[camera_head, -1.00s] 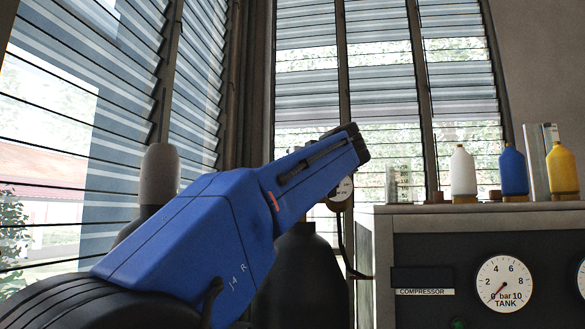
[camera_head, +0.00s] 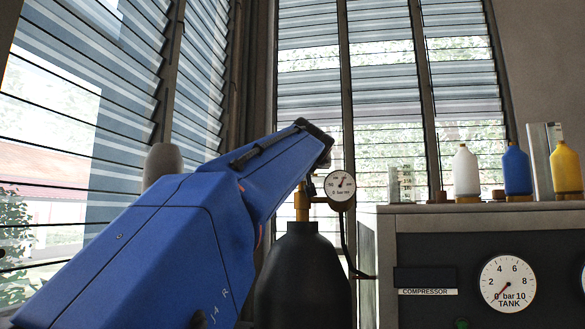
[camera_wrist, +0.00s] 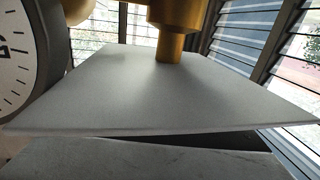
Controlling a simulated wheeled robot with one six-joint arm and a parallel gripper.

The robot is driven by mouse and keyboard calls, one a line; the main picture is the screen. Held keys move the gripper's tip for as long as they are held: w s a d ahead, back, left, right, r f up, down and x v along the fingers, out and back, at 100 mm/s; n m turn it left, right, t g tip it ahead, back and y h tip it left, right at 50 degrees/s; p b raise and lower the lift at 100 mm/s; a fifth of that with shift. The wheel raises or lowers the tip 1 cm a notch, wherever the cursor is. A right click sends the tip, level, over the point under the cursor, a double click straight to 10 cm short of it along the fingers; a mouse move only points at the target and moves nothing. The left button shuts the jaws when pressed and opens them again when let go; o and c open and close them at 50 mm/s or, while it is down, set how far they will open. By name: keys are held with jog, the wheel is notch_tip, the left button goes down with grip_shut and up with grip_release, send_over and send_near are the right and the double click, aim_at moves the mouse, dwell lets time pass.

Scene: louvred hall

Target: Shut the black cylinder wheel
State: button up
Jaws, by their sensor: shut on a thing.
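The black cylinder (camera_head: 303,280) stands in the middle of the head view, with a brass valve (camera_head: 302,205) and a round gauge (camera_head: 340,186) at its top. My blue arm reaches over to the valve top and hides the wheel there. In the wrist view, my gripper (camera_wrist: 190,138) shows as two broad grey finger plates, close together. A thin dark strip, seemingly the black wheel (camera_wrist: 220,142), shows between them. The gripper is shut on it. The brass valve (camera_wrist: 180,15) is just past the fingers, and the gauge (camera_wrist: 15,60) is at the left.
A compressor cabinet (camera_head: 440,245) with a tank gauge (camera_head: 508,283) stands to the right. White (camera_head: 465,172), blue (camera_head: 516,170) and yellow (camera_head: 565,168) bottles stand on it. A grey-topped cylinder (camera_head: 162,162) is behind my arm at the left. Louvred windows close the back.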

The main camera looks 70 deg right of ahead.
jog(key=shift+m+g, duration=0.3)
jog(key=shift+g, duration=0.2)
jog(key=o, duration=1)
jog(key=shift+o, duration=0.2)
jog(key=shift+s+a, duration=0.1)
jog(key=v, duration=1.7)
jog(key=shift+f, duration=0.35)
jog(key=shift+a, duration=0.1)
